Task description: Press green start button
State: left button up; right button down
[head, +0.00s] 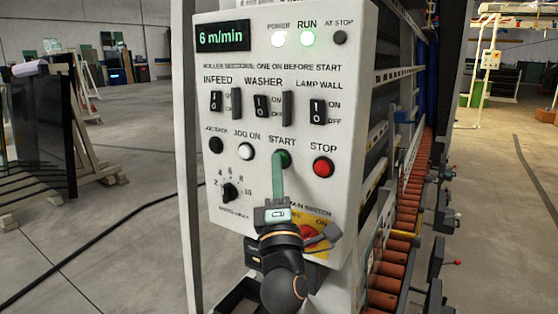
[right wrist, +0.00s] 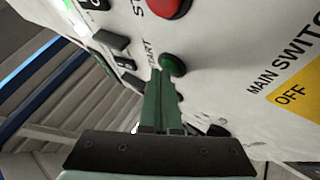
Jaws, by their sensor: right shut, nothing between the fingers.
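The green start button (head: 286,157) sits under the START label on the white control panel (head: 345,215). It also shows in the right wrist view (right wrist: 174,64), just beyond my fingertips. My right gripper (head: 278,163) is shut and empty, its green fingers pointing up at the button. In the head view the fingertips overlap the button's lower left part. In the right wrist view the tips (right wrist: 160,76) lie right beside it; I cannot tell whether they touch. The RUN lamp (head: 308,39) glows green. My left gripper is not in view.
The red stop button (head: 323,166) is right of START, and the white jog button (head: 246,151) left. The red main switch (head: 318,236) is partly behind my wrist. The display (head: 222,37) reads 6 m/min. A roller conveyor (head: 399,250) runs along the right.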

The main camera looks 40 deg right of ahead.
dwell(0.4)
jog(key=shift+s+a, duration=0.35)
jog(key=shift+a, duration=0.45)
